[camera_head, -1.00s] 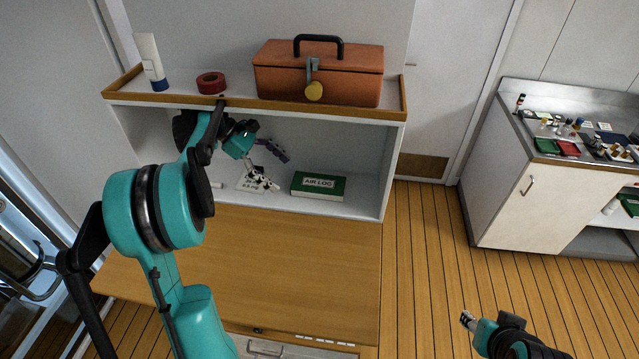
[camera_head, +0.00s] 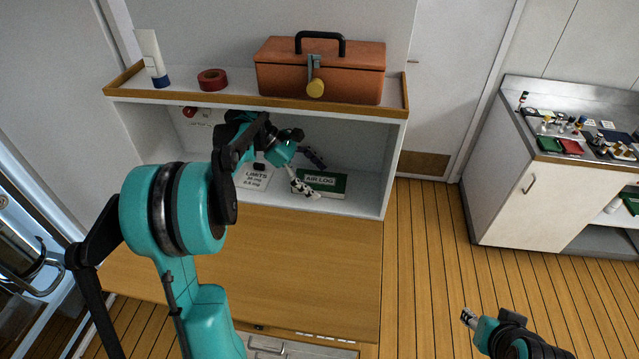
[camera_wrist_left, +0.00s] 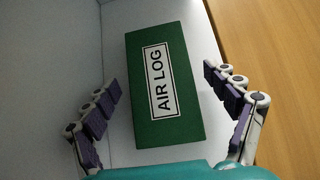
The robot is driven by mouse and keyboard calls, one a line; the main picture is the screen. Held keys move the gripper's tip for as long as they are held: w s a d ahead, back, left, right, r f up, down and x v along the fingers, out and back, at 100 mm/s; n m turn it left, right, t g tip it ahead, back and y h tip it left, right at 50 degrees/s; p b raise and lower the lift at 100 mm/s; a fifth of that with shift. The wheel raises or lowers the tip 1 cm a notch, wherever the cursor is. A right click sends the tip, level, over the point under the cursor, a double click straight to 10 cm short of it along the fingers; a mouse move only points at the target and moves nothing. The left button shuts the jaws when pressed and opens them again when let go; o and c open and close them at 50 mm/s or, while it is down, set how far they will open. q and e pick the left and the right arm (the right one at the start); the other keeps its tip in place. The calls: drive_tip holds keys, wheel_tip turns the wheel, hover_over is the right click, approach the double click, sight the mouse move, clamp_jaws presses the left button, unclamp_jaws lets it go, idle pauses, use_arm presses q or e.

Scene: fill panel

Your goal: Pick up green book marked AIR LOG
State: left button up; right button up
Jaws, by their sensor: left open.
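The green book marked AIR LOG (camera_head: 333,188) lies flat on the white shelf inside the open cabinet. My left gripper (camera_head: 311,172) reaches into the cabinet from the left and is at the book, partly hiding its left side. In the left wrist view the book (camera_wrist_left: 164,120) lies between the two spread fingers of my left gripper (camera_wrist_left: 164,92), with a gap on both sides. The gripper is open and holds nothing. My right gripper (camera_head: 468,318) is low at the right, over the floor, far from the book; its jaw opening is too small to tell.
A white card reading LIMITS (camera_head: 252,178) lies left of the book. Above, the cabinet top (camera_head: 240,97) carries an orange toolbox (camera_head: 360,75), a red tape roll (camera_head: 212,79) and a white tube (camera_head: 150,55). The wooden surface (camera_head: 300,260) in front is clear.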

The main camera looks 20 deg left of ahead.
use_arm(q)
drive_tip(key=c, duration=1.6)
drive_tip(key=shift+o, duration=0.2)
drive_tip(key=shift+r, duration=0.2)
